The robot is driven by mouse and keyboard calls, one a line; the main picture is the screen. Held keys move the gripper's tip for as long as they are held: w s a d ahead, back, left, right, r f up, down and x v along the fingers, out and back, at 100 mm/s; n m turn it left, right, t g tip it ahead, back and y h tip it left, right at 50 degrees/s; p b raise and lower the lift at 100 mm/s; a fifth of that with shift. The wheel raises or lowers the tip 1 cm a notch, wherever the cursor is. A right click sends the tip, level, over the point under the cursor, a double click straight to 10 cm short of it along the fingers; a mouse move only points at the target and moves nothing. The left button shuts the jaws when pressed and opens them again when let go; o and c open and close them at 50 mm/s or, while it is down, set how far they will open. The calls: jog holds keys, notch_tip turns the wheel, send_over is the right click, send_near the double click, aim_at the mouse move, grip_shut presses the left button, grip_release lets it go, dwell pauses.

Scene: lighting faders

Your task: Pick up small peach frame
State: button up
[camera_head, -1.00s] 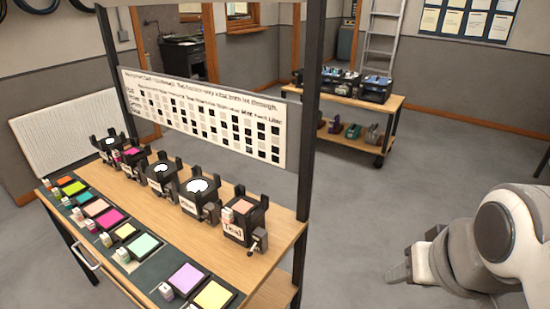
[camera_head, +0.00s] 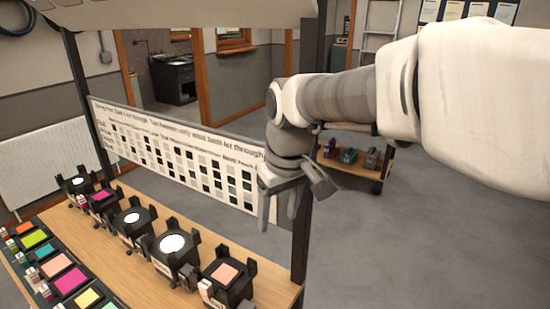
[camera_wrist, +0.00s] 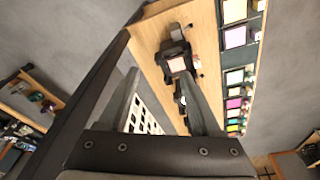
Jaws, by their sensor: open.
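A peach square (camera_head: 227,272) sits in the top of the nearest black lamp (camera_head: 228,291), at the right end of the wooden bench. It also shows in the wrist view (camera_wrist: 177,65), ahead of the fingertips. A second peach square (camera_head: 57,265) lies on the dark mat among other coloured frames. I cannot tell from size alone which one is the small frame. My gripper (camera_head: 279,208) is open and empty, in the air above and beyond the nearest lamp, by the rack's post. It touches neither peach square.
A row of black lamps stands along the bench (camera_head: 265,285). A white chart board (camera_head: 190,160) hangs behind them. A dark upright post (camera_head: 302,235) stands close to my gripper. The dark mat (camera_head: 75,303) holds several coloured frames with small tags. A second cart (camera_head: 350,170) stands behind.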

jog(key=w+a+f+n+g, duration=0.1)
jog(key=w+a+f+n, duration=0.15)
jog(key=a, duration=0.55)
jog(key=n+g+h, duration=0.1)
jog(key=n, duration=0.2)
send_over(204, 284)
notch_tip(204, 284, down, 19)
jog(key=shift+d+r, duration=0.1)
jog(key=shift+r, duration=0.05)
jog(key=shift+f, duration=2.9)
grip_shut()
